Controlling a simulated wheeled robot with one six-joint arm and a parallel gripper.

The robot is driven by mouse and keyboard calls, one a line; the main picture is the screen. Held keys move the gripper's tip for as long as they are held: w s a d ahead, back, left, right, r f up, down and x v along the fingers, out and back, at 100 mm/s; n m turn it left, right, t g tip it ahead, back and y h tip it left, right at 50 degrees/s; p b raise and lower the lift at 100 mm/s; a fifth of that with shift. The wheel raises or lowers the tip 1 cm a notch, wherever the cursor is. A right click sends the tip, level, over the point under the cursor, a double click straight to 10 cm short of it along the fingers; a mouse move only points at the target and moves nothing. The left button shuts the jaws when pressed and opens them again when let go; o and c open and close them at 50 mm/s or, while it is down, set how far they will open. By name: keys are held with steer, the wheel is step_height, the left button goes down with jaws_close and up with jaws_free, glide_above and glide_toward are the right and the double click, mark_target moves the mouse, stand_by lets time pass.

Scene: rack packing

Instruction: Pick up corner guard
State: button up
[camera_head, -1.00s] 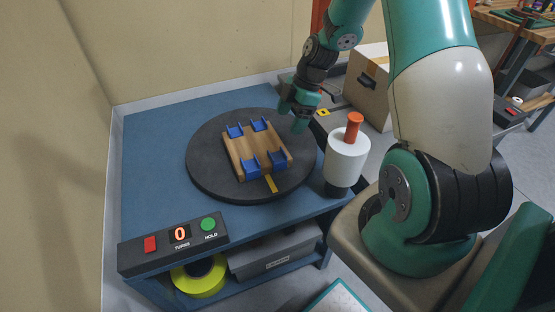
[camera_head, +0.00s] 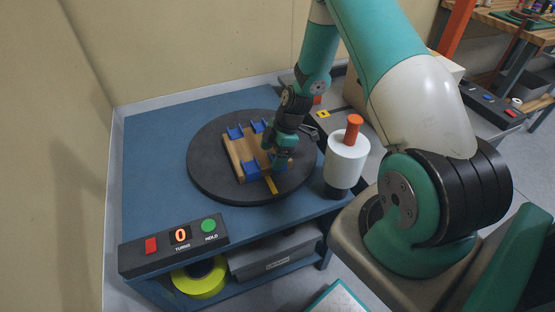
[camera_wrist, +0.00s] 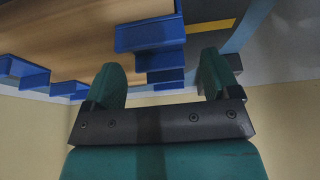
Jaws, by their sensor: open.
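Blue corner guards sit on a wooden board (camera_head: 239,151) on a dark round turntable (camera_head: 207,170). In the head view two are at the back edge (camera_head: 234,132), one is at the front left (camera_head: 251,171), and one at the front right is partly hidden by my gripper (camera_head: 274,154). In the wrist view a blue corner guard (camera_wrist: 150,36) lies ahead of the gap between my two green fingers (camera_wrist: 162,78). The fingers are apart with nothing held. I cannot tell whether they touch the guard.
A white cylinder with an orange knob (camera_head: 345,160) stands close right of the turntable. A control box (camera_head: 175,245) with red and green buttons and a 0 display is at the table's front left. The blue table's left side (camera_head: 150,160) is clear.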

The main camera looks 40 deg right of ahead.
steer(key=c, duration=1)
steer(key=shift+r, duration=0.1)
step_height(320, 180, up, 20)
steer(key=shift+p, duration=0.3)
